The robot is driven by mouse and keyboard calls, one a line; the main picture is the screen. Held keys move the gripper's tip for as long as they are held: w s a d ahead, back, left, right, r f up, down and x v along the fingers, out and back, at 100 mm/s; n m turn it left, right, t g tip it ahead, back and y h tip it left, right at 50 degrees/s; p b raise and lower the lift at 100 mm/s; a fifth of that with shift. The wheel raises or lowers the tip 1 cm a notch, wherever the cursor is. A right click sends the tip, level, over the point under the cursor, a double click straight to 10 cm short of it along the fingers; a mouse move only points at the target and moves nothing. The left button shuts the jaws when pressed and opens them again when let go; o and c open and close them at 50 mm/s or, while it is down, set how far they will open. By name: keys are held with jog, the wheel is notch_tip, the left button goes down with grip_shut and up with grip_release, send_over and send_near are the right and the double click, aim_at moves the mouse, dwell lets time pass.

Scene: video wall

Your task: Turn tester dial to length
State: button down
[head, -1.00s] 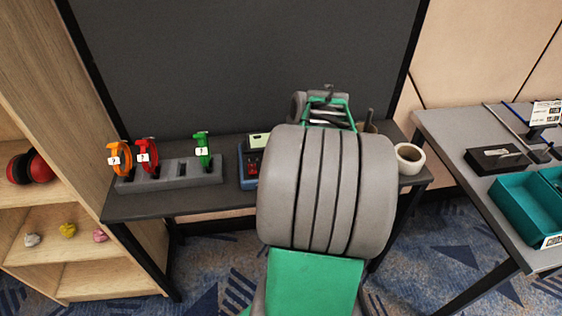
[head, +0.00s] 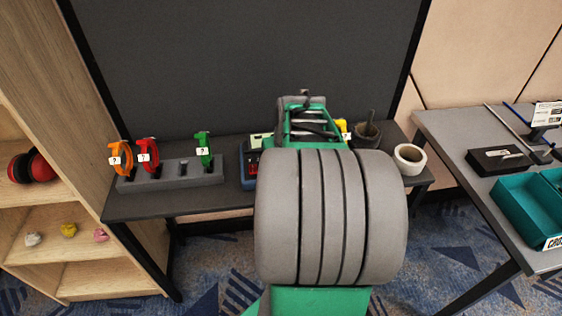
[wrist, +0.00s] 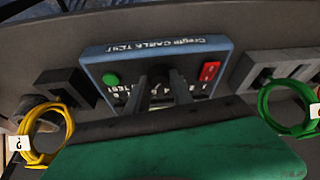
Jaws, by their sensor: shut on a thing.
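The cable tester (wrist: 110,62) is a blue box with a dark face, seen upside down in the wrist view. A green button (wrist: 110,79) is on its left and a red switch (wrist: 209,71) on its right. The dark dial (wrist: 158,70) is in the middle, and my gripper (wrist: 160,86) is shut on it. The fingers hide much of the dial and its markings, so its setting is not readable. In the head view, only the left edge of the tester (head: 248,178) shows beside my arm, which hides the gripper.
A grey rack (head: 205,177) left of the tester holds orange (head: 120,158), red (head: 148,154) and green (head: 203,149) cable coils. A yellow coil (wrist: 46,133) is in the wrist view. A dark cup (head: 368,134) and tape roll (head: 410,159) stand right. A dark panel (head: 245,65) rises behind.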

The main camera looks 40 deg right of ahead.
jog(key=c, duration=1.1)
grip_release()
jog(key=p+v, duration=0.1)
jog(key=v, duration=0.6)
jog(key=shift+s+a+r, duration=0.15)
jog(key=shift+r, duration=0.2)
